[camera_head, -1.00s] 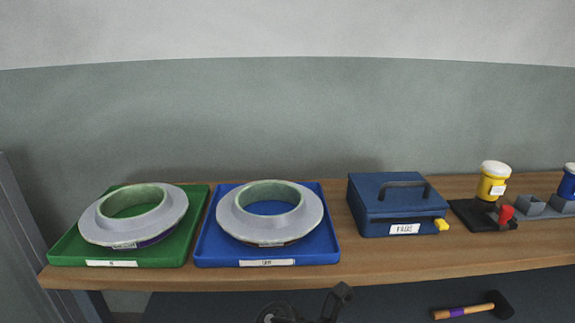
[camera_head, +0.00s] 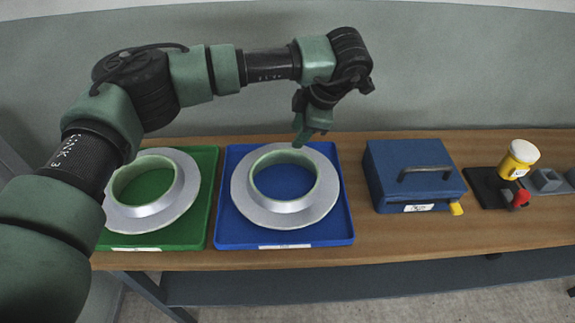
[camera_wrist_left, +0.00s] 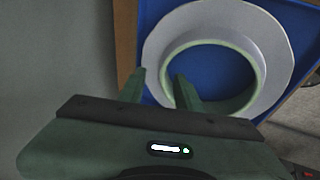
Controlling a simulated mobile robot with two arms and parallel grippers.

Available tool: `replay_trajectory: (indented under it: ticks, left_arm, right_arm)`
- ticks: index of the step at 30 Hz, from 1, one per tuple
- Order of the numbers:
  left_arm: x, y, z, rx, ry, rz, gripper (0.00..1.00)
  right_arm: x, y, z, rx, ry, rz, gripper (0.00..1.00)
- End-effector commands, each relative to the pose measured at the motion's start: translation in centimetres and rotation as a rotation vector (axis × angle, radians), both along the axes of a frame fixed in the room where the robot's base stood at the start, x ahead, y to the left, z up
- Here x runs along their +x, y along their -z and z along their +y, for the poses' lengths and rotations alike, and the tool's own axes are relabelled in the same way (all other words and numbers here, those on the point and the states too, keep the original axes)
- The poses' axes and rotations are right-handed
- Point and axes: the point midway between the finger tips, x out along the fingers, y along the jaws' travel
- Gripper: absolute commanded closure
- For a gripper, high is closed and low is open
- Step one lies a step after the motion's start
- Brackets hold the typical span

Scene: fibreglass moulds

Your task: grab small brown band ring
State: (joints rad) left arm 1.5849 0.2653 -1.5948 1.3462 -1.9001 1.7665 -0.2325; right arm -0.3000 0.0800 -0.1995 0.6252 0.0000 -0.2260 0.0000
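A grey flanged ring (camera_head: 285,213) with a pale green inner collar lies on the blue tray (camera_head: 340,232). A similar ring (camera_head: 150,218) lies on the green tray (camera_head: 206,200), partly behind my left arm. No brown band shows on either ring now; the flanges cover their undersides. My left gripper (camera_head: 303,142) hangs above the far edge of the blue-tray ring, fingers pointing down. My right gripper is not in view.
A blue box (camera_head: 415,180) with a handle and yellow latch stands right of the blue tray. Further right are a yellow jar (camera_head: 517,160) with a white lid and a red item (camera_head: 521,198). The wall is close behind the bench (camera_head: 400,245).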

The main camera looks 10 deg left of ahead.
Motion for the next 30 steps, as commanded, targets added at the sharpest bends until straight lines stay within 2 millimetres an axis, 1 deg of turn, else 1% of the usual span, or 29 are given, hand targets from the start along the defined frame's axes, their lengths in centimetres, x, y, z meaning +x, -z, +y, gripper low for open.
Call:
replay_trajectory:
  ticks: [2,8,14,15,18,21,27,28,29,30]
  left_arm:
    - [0.2,0.0,0.7,0.02,-0.007,-0.005,0.66]
    - [0.5,1.9,1.5,0.02,-0.009,-0.004,0.66]
    - [0.3,4.5,2.4,0.018,-0.007,0.0,0.66]
    - [0.3,5.1,2.6,0.017,-0.008,-0.001,0.66]
    - [0.7,6.3,3.0,0.017,-0.008,-0.003,0.66]
    - [0.7,6.9,3.1,0.017,-0.008,-0.003,0.66]
    - [0.8,7.0,3.2,0.016,-0.007,-0.004,0.66]
    - [0.8,7.0,3.2,0.016,-0.007,-0.004,0.72]
    - [0.8,7.0,3.2,0.016,-0.007,-0.004,0.8]
    - [0.8,7.0,3.1,0.016,-0.007,-0.004,0.91]
  right_arm:
    - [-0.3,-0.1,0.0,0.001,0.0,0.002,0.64]
    - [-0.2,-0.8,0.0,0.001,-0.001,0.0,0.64]
    - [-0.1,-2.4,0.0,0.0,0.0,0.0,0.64]
    - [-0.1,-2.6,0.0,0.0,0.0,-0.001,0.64]
    - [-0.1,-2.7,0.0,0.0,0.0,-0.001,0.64]
    - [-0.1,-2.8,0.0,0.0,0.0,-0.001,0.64]
    - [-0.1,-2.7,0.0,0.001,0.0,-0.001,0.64]
    - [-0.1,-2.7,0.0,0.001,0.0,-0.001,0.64]
    - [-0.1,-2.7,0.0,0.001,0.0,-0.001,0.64]
    - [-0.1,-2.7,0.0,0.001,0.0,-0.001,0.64]
